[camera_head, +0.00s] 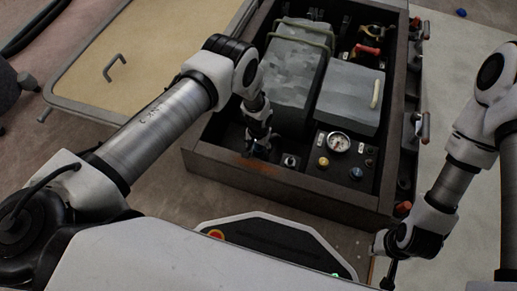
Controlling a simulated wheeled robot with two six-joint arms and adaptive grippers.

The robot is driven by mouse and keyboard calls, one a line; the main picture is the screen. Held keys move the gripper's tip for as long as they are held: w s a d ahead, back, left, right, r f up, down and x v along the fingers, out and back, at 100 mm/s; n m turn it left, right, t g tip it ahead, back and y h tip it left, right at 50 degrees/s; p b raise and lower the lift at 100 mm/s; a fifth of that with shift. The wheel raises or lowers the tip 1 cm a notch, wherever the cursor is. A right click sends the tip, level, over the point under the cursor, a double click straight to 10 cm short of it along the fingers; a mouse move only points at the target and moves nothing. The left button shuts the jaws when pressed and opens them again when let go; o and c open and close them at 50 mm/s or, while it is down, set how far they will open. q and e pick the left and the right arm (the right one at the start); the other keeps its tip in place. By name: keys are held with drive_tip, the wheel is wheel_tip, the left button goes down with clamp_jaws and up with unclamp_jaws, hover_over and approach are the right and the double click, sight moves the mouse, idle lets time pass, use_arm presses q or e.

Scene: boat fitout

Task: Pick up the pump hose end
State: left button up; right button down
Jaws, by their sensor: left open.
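My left gripper (261,148) is inside the front left of a dark open box (300,189), pointing down near the box's front wall. It is open, and I see nothing held in it. What lies right under its fingers is hard to make out. I cannot clearly pick out the pump hose end; it may be hidden by my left gripper or too small to tell. My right gripper (388,276) is outside the box at the lower right, pointing down. Its fingers are small and dark, so their opening does not show.
The box holds a large grey block (292,75) with greenish straps, a grey case (350,95) with a pale handle, a round gauge (339,142), and a red-handled part (368,50). A tan panel (150,50) lies at left. Orange-tipped fittings line the box's right side.

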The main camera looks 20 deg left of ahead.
use_arm(q)
clamp_jaws()
